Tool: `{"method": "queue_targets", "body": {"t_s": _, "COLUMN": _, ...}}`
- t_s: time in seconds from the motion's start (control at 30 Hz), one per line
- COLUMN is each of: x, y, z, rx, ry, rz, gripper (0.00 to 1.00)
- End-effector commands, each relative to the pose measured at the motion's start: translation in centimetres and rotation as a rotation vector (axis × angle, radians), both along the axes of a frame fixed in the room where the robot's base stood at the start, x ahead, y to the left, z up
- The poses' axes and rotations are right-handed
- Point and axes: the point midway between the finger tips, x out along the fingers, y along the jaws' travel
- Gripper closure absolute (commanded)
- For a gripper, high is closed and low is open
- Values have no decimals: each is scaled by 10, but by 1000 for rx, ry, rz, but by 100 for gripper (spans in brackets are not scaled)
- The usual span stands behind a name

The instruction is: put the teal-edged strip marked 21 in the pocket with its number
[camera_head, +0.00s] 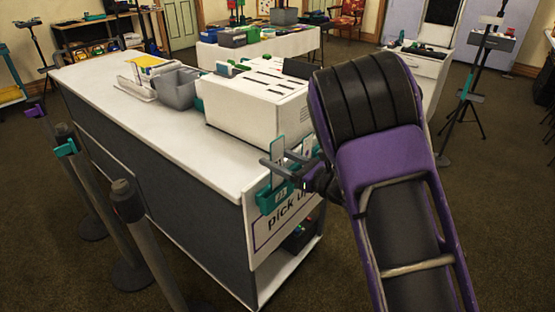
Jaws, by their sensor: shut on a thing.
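My gripper (284,161) is at the counter's front right corner, with its fingers shut on a pale upright strip (277,152) with teal edging. The strip's number is too small to read. Below it a teal pocket (268,203) with a pale number label is fixed at the counter's edge; the label may read 21, but I cannot be sure. The strip's lower end is close above or inside the pocket; I cannot tell which. Another pale piece with teal (307,146) shows just right of the fingers, partly hidden by my arm.
A white slotted box (250,100) stands on the white counter (150,120), behind my gripper. A grey bin (176,87) and papers stand farther left. A "pick up" sign (285,228) hangs on the counter's end. Barrier posts (130,205) stand along the left front.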

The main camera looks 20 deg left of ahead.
Motion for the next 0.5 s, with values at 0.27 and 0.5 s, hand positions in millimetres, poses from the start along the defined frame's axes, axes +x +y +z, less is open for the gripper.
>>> {"method": "queue_targets", "body": {"t_s": 0.27, "x": 0, "y": 0, "z": -9, "rx": 1, "ry": 0, "rz": 0, "gripper": 88}}
{"method": "queue_targets", "body": {"t_s": 0.5, "x": 0, "y": 0, "z": -16, "rx": -1, "ry": 1, "rz": 0, "gripper": 88}}
